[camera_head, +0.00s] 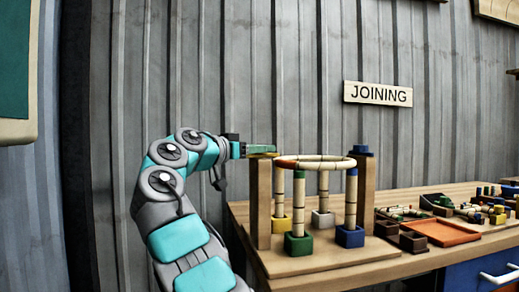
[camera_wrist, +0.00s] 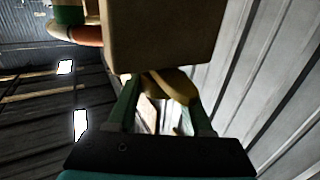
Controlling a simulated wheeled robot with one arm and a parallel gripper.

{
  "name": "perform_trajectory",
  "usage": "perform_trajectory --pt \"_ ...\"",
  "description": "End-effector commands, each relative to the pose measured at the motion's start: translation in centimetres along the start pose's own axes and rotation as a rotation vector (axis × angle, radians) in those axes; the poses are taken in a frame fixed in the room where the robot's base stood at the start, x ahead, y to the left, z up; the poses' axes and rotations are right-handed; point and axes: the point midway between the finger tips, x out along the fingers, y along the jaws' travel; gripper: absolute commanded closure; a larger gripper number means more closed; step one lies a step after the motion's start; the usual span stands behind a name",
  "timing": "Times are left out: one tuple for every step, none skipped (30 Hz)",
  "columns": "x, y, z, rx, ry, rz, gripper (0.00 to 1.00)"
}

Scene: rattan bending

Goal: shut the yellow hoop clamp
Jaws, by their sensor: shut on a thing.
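The yellow hoop clamp (camera_head: 264,155) sits at the top of the left wooden post (camera_head: 260,200), mostly hidden by my gripper. My gripper (camera_head: 272,148) is at the post top, and its green fingers are closed on a yellow part. In the wrist view, the yellow clamp part (camera_wrist: 172,84) lies between the fingertips of my gripper (camera_wrist: 163,92), just by the post (camera_wrist: 160,40). The rattan hoop (camera_head: 316,163) lies level between the two posts. I cannot tell how far the clamp is closed.
A blue clamp (camera_head: 361,151) tops the right post (camera_head: 363,190). Upright rattan poles stand in coloured blocks, including a green block (camera_head: 298,243), under the hoop. An orange tray (camera_head: 441,232) and small parts lie on the bench at right. A corrugated wall is behind.

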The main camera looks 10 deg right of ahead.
Motion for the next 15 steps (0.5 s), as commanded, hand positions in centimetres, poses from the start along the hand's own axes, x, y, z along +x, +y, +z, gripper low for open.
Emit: perform_trajectory --pt "-0.04 -0.01 -0.24 0.001 0.005 -0.003 1.0" --pt "-0.04 -0.01 -0.25 0.001 0.005 -0.003 1.0" --pt "-0.03 -0.01 -0.25 0.001 0.005 -0.003 1.0" --pt "-0.03 -0.01 -0.24 0.001 0.005 -0.003 1.0" --pt "-0.04 -0.02 -0.25 0.001 0.005 -0.003 1.0" --pt "-0.03 -0.02 -0.24 0.001 0.005 -0.003 0.47" --pt "-0.03 -0.01 -0.24 0.001 0.004 -0.003 0.44" --pt "-0.03 -0.01 -0.23 0.001 0.004 -0.003 0.4" --pt "-0.02 -0.01 -0.21 0.001 0.004 -0.002 0.36" --pt "-0.02 -0.01 -0.19 0.001 0.003 -0.002 0.32" --pt "-0.01 -0.01 -0.17 0.001 0.003 -0.002 0.29" --pt "-0.01 -0.01 -0.15 0.001 0.003 -0.002 0.24" --pt "-0.02 -0.01 -0.14 0.0 0.003 -0.002 0.21" --pt "-0.02 -0.01 -0.13 0.001 0.002 -0.002 0.19" --pt "-0.01 -0.02 -0.11 0.0 0.002 -0.002 0.19"
